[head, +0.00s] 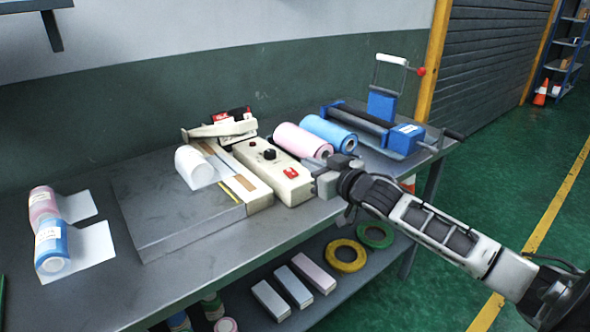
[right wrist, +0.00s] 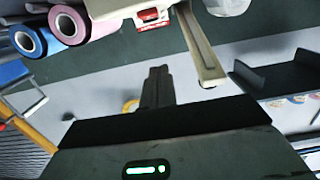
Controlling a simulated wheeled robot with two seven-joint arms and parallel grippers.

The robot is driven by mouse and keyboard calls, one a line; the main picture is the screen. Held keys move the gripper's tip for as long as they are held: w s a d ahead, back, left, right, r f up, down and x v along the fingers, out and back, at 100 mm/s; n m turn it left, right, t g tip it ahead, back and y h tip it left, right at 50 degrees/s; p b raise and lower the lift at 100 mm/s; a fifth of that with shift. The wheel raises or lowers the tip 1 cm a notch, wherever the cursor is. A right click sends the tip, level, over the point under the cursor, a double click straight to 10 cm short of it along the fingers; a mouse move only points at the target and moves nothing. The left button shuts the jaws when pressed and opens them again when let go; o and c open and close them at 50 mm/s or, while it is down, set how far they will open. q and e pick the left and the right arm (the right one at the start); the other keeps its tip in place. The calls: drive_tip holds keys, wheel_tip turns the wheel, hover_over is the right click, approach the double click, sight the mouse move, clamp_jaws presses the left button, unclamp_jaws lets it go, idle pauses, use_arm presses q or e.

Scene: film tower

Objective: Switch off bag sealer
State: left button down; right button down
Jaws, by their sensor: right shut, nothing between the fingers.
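The bag sealer (head: 262,180) is a cream unit on the table, with a black knob (head: 269,154) and a red switch (head: 291,172) on its top face. I cannot tell which way the switch is set. My right gripper (head: 322,184) is just right of the sealer's switch end and looks apart from it. In the right wrist view its fingers (right wrist: 157,72) are together and empty. My left gripper is not in view.
Pink (head: 302,140) and blue (head: 330,133) film rolls lie behind my right gripper, beside a blue roller device (head: 381,105). A grey plate (head: 175,217) adjoins the sealer. More rolls lie at left. Tape rings (head: 346,256) and boxes are on the lower shelf.

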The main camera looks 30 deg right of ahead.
hover_over(295, 179)
drive_tip(key=shift+s+f, duration=0.15)
drive_tip(key=shift+s, duration=0.15)
wheel_tip(295, 179, down, 3)
drive_tip(key=shift+w+r, duration=0.1)
drive_tip(key=shift+w, duration=0.05)
drive_tip(key=shift+w+a+f, duration=0.1)
drive_tip(key=shift+f, duration=0.6)
